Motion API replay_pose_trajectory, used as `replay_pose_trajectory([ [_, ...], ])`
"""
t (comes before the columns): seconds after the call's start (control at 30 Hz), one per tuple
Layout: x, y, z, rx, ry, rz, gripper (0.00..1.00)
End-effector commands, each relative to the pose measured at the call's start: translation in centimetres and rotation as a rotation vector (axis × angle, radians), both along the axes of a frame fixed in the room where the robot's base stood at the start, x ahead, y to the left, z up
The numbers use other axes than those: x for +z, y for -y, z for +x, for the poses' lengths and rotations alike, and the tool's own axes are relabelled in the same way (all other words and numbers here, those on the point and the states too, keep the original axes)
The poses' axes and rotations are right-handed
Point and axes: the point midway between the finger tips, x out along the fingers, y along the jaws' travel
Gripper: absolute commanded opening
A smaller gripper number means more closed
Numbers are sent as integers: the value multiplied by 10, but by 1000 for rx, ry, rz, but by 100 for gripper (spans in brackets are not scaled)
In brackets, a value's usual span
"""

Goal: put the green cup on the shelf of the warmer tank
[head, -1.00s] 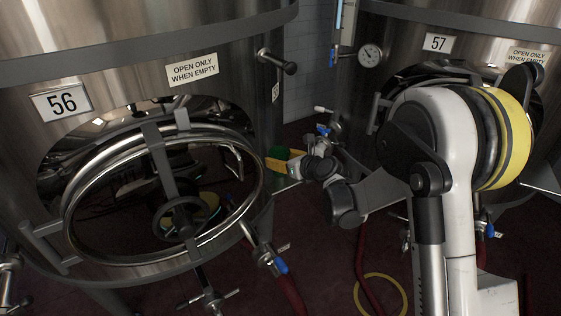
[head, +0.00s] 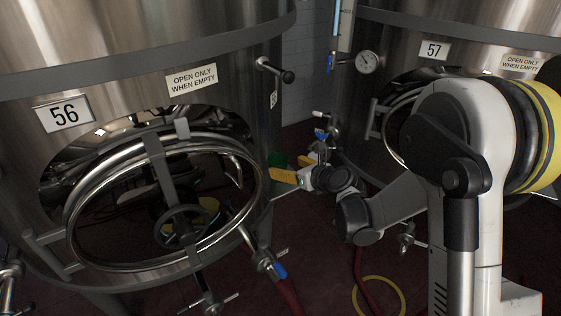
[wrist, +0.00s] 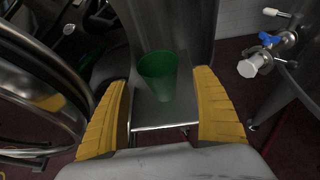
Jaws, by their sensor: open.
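The green cup (wrist: 158,74) stands upright on a small metal shelf (wrist: 165,117) against the side of a steel tank in the wrist view. In the head view the cup (head: 277,160) shows partly behind my gripper (head: 283,176), at the right side of tank 56 (head: 130,80). The shelf is mostly hidden there. My gripper (wrist: 160,80) is open, with one yellow finger on each side of the cup and a gap to both.
Tank 57 (head: 400,30) stands to the right with a dial gauge (head: 368,62); its reading is too small to tell. A blue-handled valve (wrist: 268,40) is at right in the wrist view.

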Motion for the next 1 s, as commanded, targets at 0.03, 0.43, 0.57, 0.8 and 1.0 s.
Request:
replay_pose_trajectory([
  [0.03,8,8,-9,-4,0,1,77],
  [0.43,25,35,-48,0,-1,1,77],
  [0.57,27,36,-50,5,5,-13,77],
  [0.8,65,52,-88,189,167,-437,77],
  [1.0,101,87,-161,544,375,-1057,77],
])
